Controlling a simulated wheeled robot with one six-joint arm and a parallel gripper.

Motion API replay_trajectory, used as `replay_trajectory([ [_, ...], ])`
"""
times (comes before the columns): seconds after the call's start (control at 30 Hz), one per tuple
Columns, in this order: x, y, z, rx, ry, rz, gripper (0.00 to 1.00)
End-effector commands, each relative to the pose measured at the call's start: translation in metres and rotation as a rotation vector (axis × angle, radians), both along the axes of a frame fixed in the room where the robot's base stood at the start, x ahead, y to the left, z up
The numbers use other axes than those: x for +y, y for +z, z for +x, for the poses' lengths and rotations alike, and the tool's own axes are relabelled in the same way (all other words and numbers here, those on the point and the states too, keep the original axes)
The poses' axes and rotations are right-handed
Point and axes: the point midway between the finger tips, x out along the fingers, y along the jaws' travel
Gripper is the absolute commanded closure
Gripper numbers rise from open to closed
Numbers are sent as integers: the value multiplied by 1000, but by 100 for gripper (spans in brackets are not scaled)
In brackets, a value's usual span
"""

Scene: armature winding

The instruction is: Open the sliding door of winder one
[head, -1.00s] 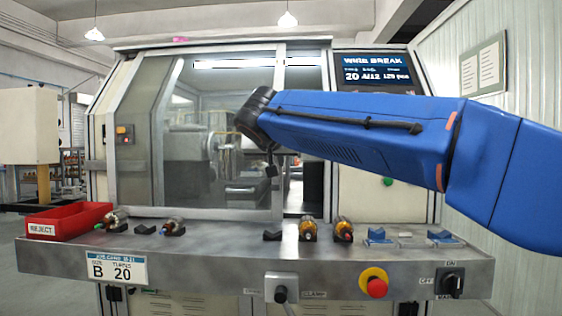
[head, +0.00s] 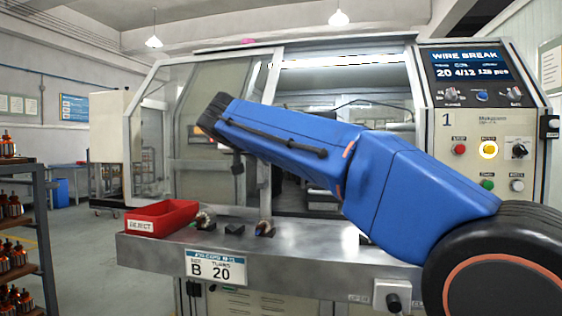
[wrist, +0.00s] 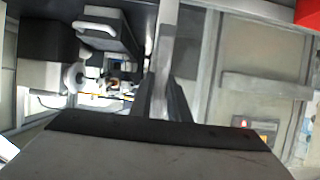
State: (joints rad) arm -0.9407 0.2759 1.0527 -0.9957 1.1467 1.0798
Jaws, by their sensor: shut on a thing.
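The glass sliding door (head: 210,165) of winder one stands at the left of the machine front, with a wide opening (head: 345,95) to its right. My blue arm crosses in front of the opening. My gripper (head: 238,167) is at the door's right side, mostly hidden behind my wrist in the head view. In the wrist view, my gripper (wrist: 172,105) is shut on the door's upright handle bar (wrist: 163,60). The exact contact at the fingertips is hard to see.
The steel shelf (head: 150,250) in front carries a red reject bin (head: 160,218) and armatures. The control panel (head: 485,125) reads WIRE BREAK at the right. A rack of armatures (head: 15,230) stands at the left.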

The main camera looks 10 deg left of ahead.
Motion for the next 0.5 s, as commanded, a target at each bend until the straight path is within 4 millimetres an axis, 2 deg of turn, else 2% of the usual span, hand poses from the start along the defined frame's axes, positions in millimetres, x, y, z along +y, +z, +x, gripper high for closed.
replay_trajectory([
  [0.03,11,-1,0,1,2,0,100],
  [0.2,31,-1,1,1,1,0,100],
  [0.5,45,-1,1,1,0,-1,100],
])
